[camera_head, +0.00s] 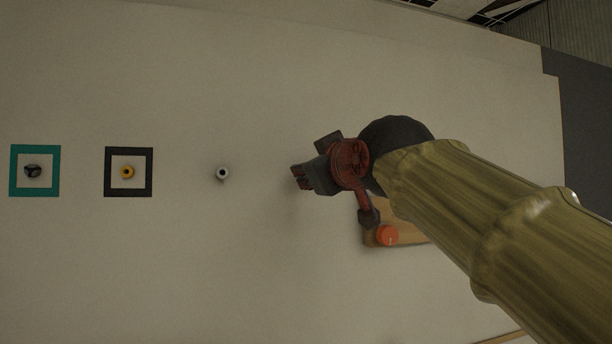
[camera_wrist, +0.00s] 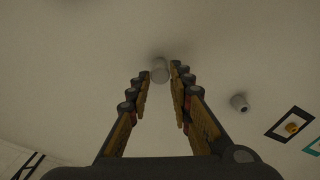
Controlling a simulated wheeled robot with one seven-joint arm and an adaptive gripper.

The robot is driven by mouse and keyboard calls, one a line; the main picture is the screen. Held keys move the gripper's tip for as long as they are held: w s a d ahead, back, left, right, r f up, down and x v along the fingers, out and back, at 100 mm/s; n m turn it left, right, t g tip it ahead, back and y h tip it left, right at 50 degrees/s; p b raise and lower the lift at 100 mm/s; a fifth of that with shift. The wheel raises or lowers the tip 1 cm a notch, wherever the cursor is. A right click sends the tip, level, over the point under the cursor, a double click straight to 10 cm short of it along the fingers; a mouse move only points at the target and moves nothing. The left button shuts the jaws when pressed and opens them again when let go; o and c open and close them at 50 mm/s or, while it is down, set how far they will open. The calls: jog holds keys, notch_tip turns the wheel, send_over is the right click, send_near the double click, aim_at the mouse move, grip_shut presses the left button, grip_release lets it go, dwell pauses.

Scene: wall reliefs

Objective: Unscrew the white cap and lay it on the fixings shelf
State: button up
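The white cap (camera_wrist: 160,70) is a pale cylinder standing out from the wall in the wrist view. It lies between the tips of my gripper (camera_wrist: 159,74), with a small gap seen on each side. My gripper is open. I cannot tell how deep the cap sits between the fingers. In the head view my gripper (camera_head: 297,178) reaches to the wall and hides this cap. A wooden shelf (camera_head: 408,233), likely the fixings shelf, is partly hidden behind my arm. An orange-red round piece (camera_head: 387,235) is on it.
Left of my gripper a white stub with a dark centre (camera_head: 222,173) stands out from the wall; the wrist view shows it too (camera_wrist: 239,103). Farther left are a dark frame (camera_head: 108,172) around a yellow ring and a teal frame (camera_head: 15,172) around a dark piece.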

grip_shut()
jog(key=n, duration=0.5)
jog(key=shift+a+f, duration=0.1)
jog(key=n, duration=0.5)
jog(key=shift+s, duration=0.1)
dwell(0.3)
jog(key=n, duration=0.5)
jog(key=shift+f+n+p, duration=0.15)
jog(key=shift+n+p, duration=0.15)
jog(key=shift+p, duration=0.1)
jog(key=n, duration=0.5)
jog(key=shift+f+p, duration=0.1)
jog(key=shift+p, duration=0.25)
